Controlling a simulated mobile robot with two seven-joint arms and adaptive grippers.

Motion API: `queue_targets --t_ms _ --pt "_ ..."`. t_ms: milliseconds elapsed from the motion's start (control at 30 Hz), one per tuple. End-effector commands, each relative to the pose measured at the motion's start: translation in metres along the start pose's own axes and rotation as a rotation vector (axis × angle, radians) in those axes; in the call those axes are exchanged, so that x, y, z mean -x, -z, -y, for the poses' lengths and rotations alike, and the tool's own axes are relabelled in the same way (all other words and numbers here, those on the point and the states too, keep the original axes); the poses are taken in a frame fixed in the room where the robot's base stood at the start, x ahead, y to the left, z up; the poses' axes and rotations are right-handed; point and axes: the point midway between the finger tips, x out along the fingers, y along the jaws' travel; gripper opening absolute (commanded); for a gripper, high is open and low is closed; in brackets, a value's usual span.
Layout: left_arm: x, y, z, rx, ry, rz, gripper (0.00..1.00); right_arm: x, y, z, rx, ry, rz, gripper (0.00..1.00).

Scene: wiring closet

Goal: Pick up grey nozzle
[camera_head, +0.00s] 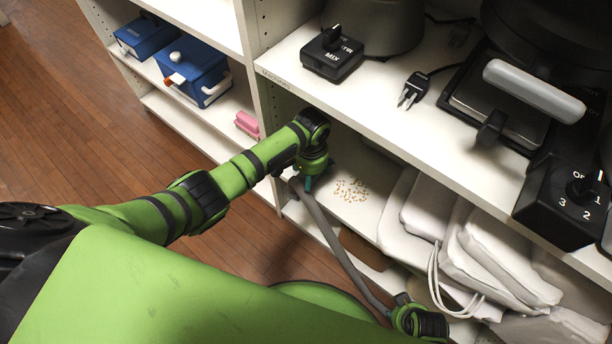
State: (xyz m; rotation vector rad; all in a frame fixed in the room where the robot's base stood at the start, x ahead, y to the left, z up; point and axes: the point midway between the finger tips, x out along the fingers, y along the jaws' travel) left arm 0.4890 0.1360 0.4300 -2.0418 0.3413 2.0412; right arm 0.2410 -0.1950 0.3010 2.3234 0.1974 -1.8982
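A long grey tube, which looks like the grey nozzle (345,257), slants down to the right in front of the lower shelf. Its upper end is beside my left gripper (308,184), and its lower end is near a green and black joint of mine at the bottom right. My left arm comes in from the left, with its gripper pointing down at the shelf front. Only a small teal fingertip part shows. I cannot tell whether the fingers touch or hold the tube. I see no fingers of my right gripper.
Small tan crumbs (350,190) lie on the lower shelf, next to white folded bags (490,252) with a cord. Blue boxes (190,70) stand at left.

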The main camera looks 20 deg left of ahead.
Motion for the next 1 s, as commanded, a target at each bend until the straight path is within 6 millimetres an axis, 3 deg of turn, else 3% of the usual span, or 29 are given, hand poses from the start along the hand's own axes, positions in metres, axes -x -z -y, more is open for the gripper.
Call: queue_targets --t_ms 33,133,267,300,767,1000 --pt "0.000 0.000 0.000 0.000 0.000 0.000 0.64 0.000 0.000 0.000 0.000 0.000 0.000 0.40" --pt "0.000 0.000 0.000 0.000 0.000 0.000 0.26 0.000 0.000 0.000 0.000 0.000 0.000 0.40" --pt "0.000 0.000 0.000 0.000 0.000 0.000 0.25 0.000 0.000 0.000 0.000 0.000 0.000 0.40" --pt "0.001 0.000 0.000 0.000 0.000 0.000 0.19 0.000 0.000 0.000 0.000 0.000 0.000 0.40" --pt "0.010 -0.004 0.000 0.001 0.000 0.001 0.19 -0.005 0.002 -0.001 0.005 -0.002 -0.021 0.40" --pt "0.058 -0.003 0.000 0.001 0.000 -0.005 0.19 -0.014 0.010 -0.006 0.017 -0.009 -0.094 0.40"
